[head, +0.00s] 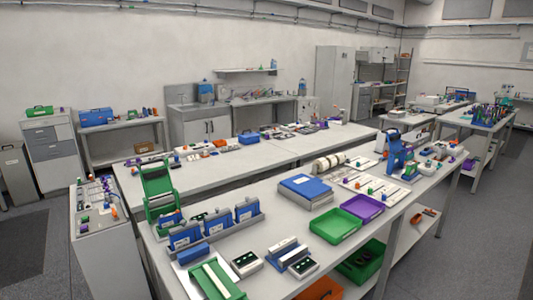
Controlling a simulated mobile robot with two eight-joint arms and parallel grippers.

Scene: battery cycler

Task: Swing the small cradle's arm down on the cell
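Neither of my grippers is in view. No part here can be told for sure as the small cradle, its arm or the cell; at this distance the parts are too small. A green frame (158,188) with an upright, tilted part stands at the left of the front bench. A blue upright device (394,152) stands at the bench's far right end. Several blue units, one of them the middle unit (216,222), stand in a row in a grey rack on the front bench. Small colored pieces lie around them.
The front bench (285,222) also holds a blue flat box (305,188), a green tray (334,226), a purple tray (362,208) and a green-and-white device (215,280) at the near edge. A narrow side cabinet (105,255) stands at left. Dark floor lies right.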

